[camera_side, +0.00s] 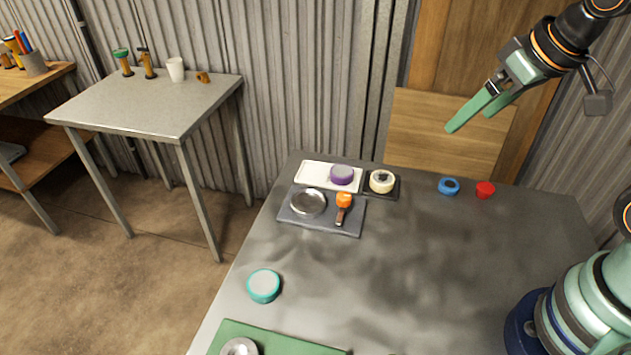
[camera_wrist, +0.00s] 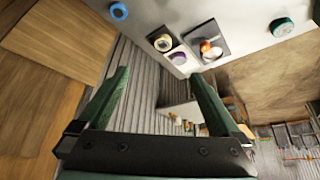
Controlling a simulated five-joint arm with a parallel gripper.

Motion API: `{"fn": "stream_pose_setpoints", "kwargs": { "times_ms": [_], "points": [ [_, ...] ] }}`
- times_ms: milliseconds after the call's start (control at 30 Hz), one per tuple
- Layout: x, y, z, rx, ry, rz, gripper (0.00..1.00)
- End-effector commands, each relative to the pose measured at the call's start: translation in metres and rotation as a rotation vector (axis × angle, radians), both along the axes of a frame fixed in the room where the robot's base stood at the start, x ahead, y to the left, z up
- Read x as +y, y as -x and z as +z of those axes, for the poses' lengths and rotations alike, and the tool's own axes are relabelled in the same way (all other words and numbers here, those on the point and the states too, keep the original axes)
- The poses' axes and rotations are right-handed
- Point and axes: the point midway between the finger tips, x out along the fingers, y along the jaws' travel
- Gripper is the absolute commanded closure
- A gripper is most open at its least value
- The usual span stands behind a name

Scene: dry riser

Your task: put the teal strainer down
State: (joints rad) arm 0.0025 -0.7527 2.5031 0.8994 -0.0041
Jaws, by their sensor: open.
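The teal strainer (camera_side: 264,286) is a round, shallow thing with a teal side and a pale grey top. It rests on the dark grey table, left of centre and just beyond the green mat. It also shows in the wrist view (camera_wrist: 281,28) at the upper right. My gripper (camera_side: 468,121) is raised high above the far right part of the table, well away from the strainer. Its two green fingers are spread apart with nothing between them, as the wrist view (camera_wrist: 160,75) also shows.
A dark tray (camera_side: 290,217) holds a metal dish and an orange-topped tool. Behind it are a white tray (camera_side: 313,172) with a purple round and a cream ring (camera_side: 382,181). Blue (camera_side: 449,186) and red (camera_side: 485,190) cups stand right. The table's middle is clear.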

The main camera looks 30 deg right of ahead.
Motion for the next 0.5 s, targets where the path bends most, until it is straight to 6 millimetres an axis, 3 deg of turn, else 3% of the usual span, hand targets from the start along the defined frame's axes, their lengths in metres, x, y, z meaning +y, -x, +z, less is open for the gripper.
{"fn": "stream_pose_setpoints", "kwargs": {
  "times_ms": [333, 500],
  "points": [
    [0.001, -0.001, 0.001, 0.002, 0.000, 0.004, 0.00],
    [0.018, -0.013, 0.004, 0.036, 0.023, 0.104, 0.00]
  ]
}}
